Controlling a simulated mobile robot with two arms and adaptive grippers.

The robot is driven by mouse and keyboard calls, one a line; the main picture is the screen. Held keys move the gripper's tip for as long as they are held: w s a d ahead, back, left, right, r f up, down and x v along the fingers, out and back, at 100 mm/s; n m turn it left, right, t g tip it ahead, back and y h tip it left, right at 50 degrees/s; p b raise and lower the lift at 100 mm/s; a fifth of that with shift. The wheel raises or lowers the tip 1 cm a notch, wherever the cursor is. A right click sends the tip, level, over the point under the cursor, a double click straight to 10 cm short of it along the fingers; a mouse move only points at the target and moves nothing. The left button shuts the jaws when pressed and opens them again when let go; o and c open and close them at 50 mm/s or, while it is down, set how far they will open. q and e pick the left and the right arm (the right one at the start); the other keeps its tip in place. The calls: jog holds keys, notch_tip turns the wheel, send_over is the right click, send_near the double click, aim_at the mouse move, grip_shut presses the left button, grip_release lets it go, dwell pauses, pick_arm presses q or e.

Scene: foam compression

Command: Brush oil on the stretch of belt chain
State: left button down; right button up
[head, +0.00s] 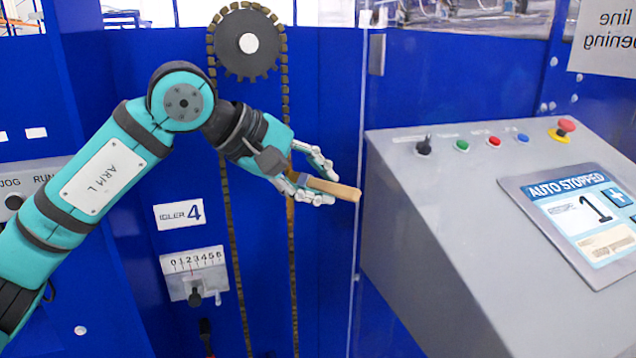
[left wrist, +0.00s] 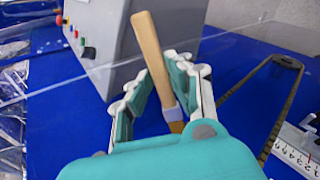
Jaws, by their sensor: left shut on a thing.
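My left gripper (head: 328,182) is shut on a brush with a pale wooden handle (head: 338,189). In the left wrist view, the handle (left wrist: 149,50) sticks out beyond the fingers and a light ferrule sits between them; the bristles are mostly hidden behind my gripper body. The belt chain (head: 285,95) hangs in two dark strands from a toothed sprocket (head: 246,58). My gripper overlaps the right strand in the head view; part of that strand just below looks yellowish. I cannot tell whether the bristles touch the chain. My right gripper is out of view.
A grey control console (head: 440,220) with buttons and a screen reading "AUTO STOPPED" stands right of my gripper. A clear panel edge (head: 358,150) runs between console and chain. A numbered scale (head: 193,262) with a knob is at lower left of the chain.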

pick_arm(q)
notch_tip(320, 180, up, 5)
jog(key=p, duration=0.3)
jog(key=shift+r+p, duration=0.2)
jog(key=shift+p, duration=0.1)
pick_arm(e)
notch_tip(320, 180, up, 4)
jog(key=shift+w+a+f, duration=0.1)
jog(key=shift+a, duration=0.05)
pick_arm(q)
jog(key=s+d+b, duration=0.1)
jog(key=s+b, duration=0.1)
jog(key=s, duration=0.3)
jog(key=shift+s+d+b, duration=0.4)
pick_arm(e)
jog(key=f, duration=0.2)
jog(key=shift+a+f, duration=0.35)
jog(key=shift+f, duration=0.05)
pick_arm(q)
jog(key=shift+f, duration=0.1)
